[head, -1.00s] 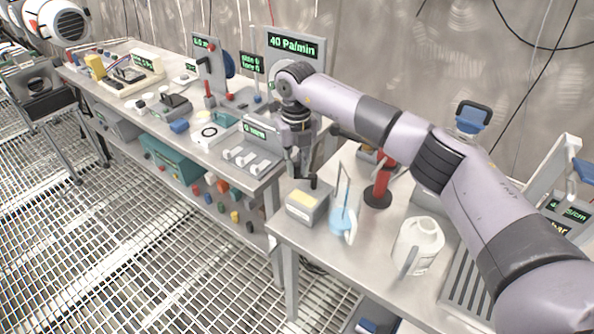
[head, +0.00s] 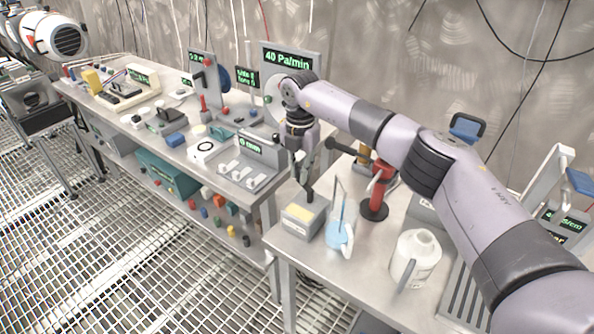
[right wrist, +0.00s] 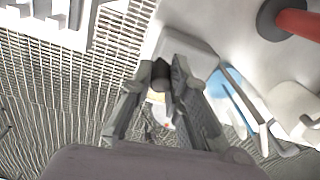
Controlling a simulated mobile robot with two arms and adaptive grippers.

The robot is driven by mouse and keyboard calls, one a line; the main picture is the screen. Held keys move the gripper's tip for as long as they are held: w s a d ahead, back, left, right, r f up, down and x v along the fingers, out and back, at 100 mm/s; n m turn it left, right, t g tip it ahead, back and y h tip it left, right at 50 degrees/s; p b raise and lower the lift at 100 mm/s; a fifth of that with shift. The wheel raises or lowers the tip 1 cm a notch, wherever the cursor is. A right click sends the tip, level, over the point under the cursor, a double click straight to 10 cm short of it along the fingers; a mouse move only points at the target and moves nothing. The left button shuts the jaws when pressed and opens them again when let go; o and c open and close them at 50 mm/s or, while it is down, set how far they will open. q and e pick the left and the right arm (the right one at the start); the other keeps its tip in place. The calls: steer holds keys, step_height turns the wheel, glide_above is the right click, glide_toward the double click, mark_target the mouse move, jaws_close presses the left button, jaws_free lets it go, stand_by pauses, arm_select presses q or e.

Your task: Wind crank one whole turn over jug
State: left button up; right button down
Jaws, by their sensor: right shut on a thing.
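My right gripper (head: 305,172) is over the near bench and points down. In the right wrist view its fingers (right wrist: 163,88) are closed around a dark round knob, which I take for the crank's grip. Below it in the head view is a small grey box (head: 297,224) with a yellow patch on top; a dark upright post (head: 309,194) rises from it to the fingertips. The crank's arm is mostly hidden. A white jug (head: 417,252) with an open neck and a side handle stands upright on the bench to the right, apart from the gripper. My left gripper is out of view.
A light-blue item with a thin upright frame (head: 339,234) stands close right of the box. A red pump-like stand (head: 380,190) with a dark handle is behind it. A longer bench (head: 190,160) with many devices lies to the left. Bare benchtop (head: 375,232) lies before the jug.

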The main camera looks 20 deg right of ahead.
steer(key=shift+w+d+m, duration=0.1)
steer(key=shift+d+m, duration=0.3)
steer(key=shift+m, duration=0.7)
steer(key=c, duration=1.5)
jaws_free()
steer(key=shift+c, duration=0.2)
step_height(320, 180, up, 12)
steer(key=shift+f, duration=0.1)
